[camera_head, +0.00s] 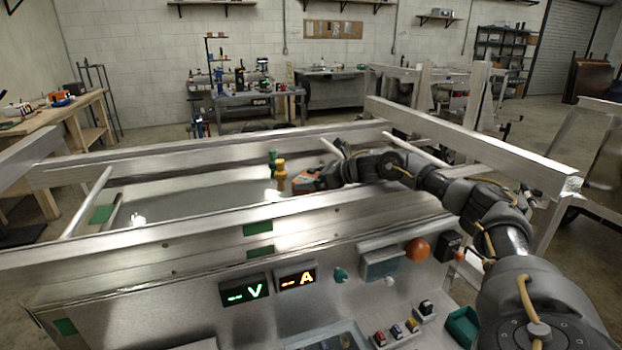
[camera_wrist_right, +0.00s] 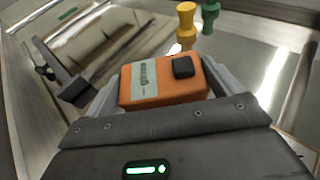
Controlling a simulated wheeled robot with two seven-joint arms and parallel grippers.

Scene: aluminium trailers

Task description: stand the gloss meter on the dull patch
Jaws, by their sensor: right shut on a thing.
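The orange gloss meter (camera_wrist_right: 165,85), with a pale label and a black block on top, sits between the fingers of my right gripper (camera_wrist_right: 160,95). The gripper is shut on it. In the head view the meter (camera_head: 304,176) shows small at the tip of my right gripper (camera_head: 316,181), inside the aluminium frame and over the sheet metal. Whether it touches the sheet cannot be told. A duller, beige-grey area (camera_wrist_right: 118,42) lies at the upper left of the wrist view; I cannot tell for sure that it is the dull patch. My left gripper is out of view.
A yellow peg-shaped thing (camera_head: 281,174) and a green one (camera_head: 272,160) stand close by the meter. Frame rails (camera_head: 240,233) cross in front and behind. A panel with V and A displays (camera_head: 270,288) is nearest me. Shiny sheet (camera_head: 165,208) lies bare at left.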

